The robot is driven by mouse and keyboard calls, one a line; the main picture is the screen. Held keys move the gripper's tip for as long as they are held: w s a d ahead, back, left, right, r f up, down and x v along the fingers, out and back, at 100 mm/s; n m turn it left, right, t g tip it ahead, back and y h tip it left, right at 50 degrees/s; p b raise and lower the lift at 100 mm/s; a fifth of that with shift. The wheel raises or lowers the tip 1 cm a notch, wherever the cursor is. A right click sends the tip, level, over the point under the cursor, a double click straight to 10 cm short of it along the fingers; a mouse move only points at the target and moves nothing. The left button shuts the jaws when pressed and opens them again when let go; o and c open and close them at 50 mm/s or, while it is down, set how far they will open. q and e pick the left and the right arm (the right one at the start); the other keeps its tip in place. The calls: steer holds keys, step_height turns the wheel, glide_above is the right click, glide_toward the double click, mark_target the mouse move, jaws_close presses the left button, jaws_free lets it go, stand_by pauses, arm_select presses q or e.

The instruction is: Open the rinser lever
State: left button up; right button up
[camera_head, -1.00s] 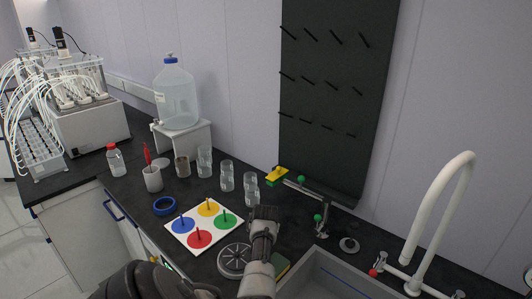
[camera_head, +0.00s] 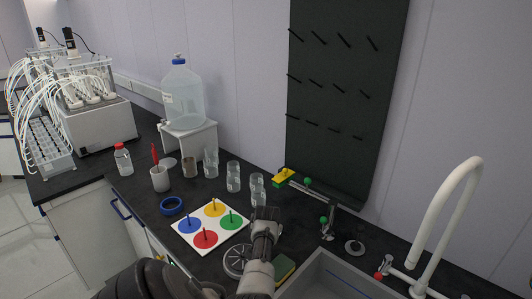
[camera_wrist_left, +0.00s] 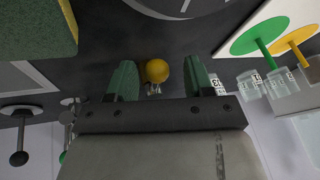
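The round rinser (camera_head: 236,261) with a spoked grate is set in the dark counter, partly covered by my left arm. Its edge shows at the top of the left wrist view (camera_wrist_left: 182,8). A yellow ball knob on a small metal fitting (camera_wrist_left: 157,70), which looks like the rinser lever, lies between my left fingers in the wrist view. My left gripper (camera_head: 266,214) hides it in the head view. The two green fingers (camera_wrist_left: 160,80) are apart, one on each side of the knob, with small gaps; contact is not visible. My right gripper is not in view.
A green-yellow sponge (camera_head: 284,267) lies beside the sink (camera_head: 330,280). A white board with coloured discs (camera_head: 183,237) is left of the gripper, with glass beakers (camera_head: 233,177) behind. Green-knobbed taps (camera_head: 323,220) and a white faucet (camera_head: 447,210) stand to the right.

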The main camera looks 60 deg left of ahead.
arm_select(q)
steer(key=shift+d+r, duration=0.25)
steer(key=shift+r, duration=0.15)
steer(key=v, duration=1)
steer(key=shift+b, duration=0.3)
steer(key=shift+f, duration=0.1)
